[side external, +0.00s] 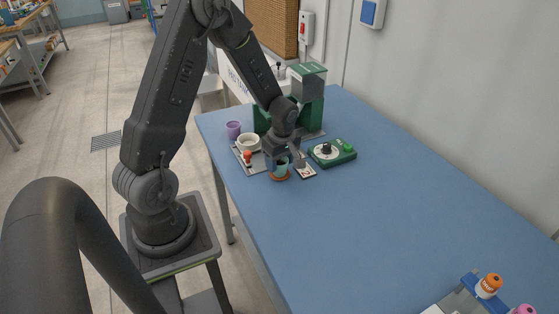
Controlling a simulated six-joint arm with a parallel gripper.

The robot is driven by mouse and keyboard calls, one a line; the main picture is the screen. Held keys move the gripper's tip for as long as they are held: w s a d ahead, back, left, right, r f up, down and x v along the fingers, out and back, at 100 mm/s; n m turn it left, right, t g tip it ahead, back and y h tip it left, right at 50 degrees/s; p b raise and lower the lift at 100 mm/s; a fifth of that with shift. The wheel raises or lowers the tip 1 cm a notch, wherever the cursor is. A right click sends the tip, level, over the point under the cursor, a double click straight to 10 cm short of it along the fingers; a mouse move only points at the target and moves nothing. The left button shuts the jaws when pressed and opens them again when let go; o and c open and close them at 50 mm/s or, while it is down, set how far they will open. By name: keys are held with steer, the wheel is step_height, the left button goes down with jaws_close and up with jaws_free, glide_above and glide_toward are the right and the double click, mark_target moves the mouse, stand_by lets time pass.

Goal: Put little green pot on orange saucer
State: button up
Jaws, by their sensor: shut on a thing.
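The little green pot (281,170) is pale green and sits upright between the fingers of my gripper (285,163). My gripper points down and is shut on the pot. The orange saucer (280,178) lies on the blue table right beneath the pot, and only its rim shows. The pot appears on or just above the saucer; I cannot tell whether they touch. The fingers hide part of the pot.
A grey tray (240,157) with a white bowl (249,142) stands left of the saucer. A purple cup (233,130) is behind it. A green device with a dial (332,153) stands to the right.

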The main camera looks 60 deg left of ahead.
mark_target(283, 175)
steer(key=shift+f, duration=0.15)
steer(key=o, duration=1)
steer(key=shift+c, duration=0.2)
step_height(283, 175, up, 12)
steer(key=d, duration=0.1)
steer(key=s+d+r+m+t, duration=0.3)
steer(key=s+d+r+m, duration=0.3)
steer(key=d+m, duration=0.3)
steer(key=s+d+r+m+t+h, duration=0.1)
steer(key=s+d+r+m+t, duration=0.1)
steer(key=s+d+r+m, duration=0.5)
steer(key=shift+d+m+t, duration=0.4)
steer(key=shift+d+m, duration=0.7)
steer(key=shift+m, duration=1)
steer(key=shift+s, duration=0.1)
